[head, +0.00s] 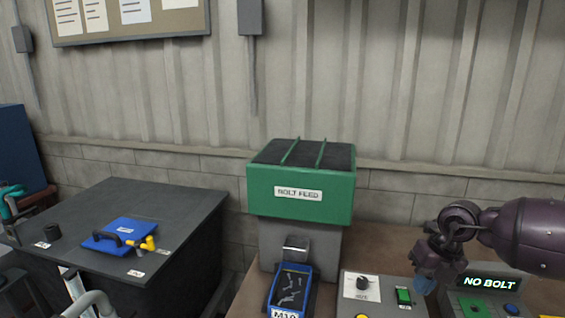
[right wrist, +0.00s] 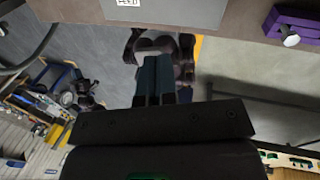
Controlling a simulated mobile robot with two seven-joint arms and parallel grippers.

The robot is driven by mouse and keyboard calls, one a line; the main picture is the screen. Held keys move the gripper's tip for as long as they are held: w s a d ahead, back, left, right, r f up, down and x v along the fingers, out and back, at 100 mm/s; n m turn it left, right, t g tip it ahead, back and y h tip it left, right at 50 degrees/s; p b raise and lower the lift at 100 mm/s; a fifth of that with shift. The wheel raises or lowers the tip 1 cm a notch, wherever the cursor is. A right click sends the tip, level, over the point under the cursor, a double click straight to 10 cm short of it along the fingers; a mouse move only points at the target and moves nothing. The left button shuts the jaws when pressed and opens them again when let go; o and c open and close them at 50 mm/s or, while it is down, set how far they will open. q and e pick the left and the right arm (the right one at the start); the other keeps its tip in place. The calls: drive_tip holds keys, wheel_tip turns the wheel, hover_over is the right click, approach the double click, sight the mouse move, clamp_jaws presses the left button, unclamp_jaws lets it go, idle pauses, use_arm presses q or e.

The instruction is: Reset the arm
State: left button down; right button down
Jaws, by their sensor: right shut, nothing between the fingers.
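My right arm comes in from the right edge of the head view. Its gripper (head: 426,284) points down over the bench, between a control box with a green switch and the panel reading "NO BOLT" (head: 487,284). In the right wrist view the two dark blue-grey fingers (right wrist: 155,80) lie side by side, shut with nothing between them. My left gripper cannot be made out in the head view.
A green "BOLT FEED" hopper (head: 300,191) stands on the brown bench, with a blue M10 tray (head: 289,288) below it. A control box (head: 365,284) is beside it. A dark table (head: 190,205) at left holds a blue plate (head: 120,236). A ribbed wall closes the back.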

drive_tip(key=w+a+r+m+t+y, duration=0.25)
drive_tip(key=a+r+t+y, duration=0.35)
drive_tip(key=a, duration=0.4)
drive_tip(key=w+a+r+m+t+y, duration=0.1)
drive_tip(key=a+r+m+t+y, duration=0.2)
drive_tip(key=a+r+y, duration=0.45)
drive_tip(key=s+d+f+m+t+h, duration=0.2)
drive_tip(key=d+f+m+h, duration=0.15)
drive_tip(key=f+m, duration=0.35)
drive_tip(key=s+d+f+m+t+h, duration=0.2)
drive_tip(key=f+m+t+h, duration=0.15)
drive_tip(key=f+m, duration=0.3)
drive_tip(key=s+d+f+m+t+h, duration=0.2)
drive_tip(key=d+f+m+h, duration=0.1)
drive_tip(key=f+m+h, duration=0.3)
use_arm(q)
drive_tip(key=shift+w+r, duration=0.1)
drive_tip(key=shift+w, duration=0.05)
use_arm(e)
drive_tip(key=s+d+f+m+g+h, duration=0.1)
drive_tip(key=s+d+f+m+g, duration=0.1)
drive_tip(key=s+f, duration=0.7)
drive_tip(key=s+d+f+m+g+h, duration=0.2)
drive_tip(key=s+d+f+m, duration=0.3)
drive_tip(key=s, duration=0.7)
wheel_tip(320, 180, down, 4)
drive_tip(key=shift+f+m+g, duration=0.1)
drive_tip(key=shift+m+g, duration=0.45)
drive_tip(key=shift+m, duration=0.55)
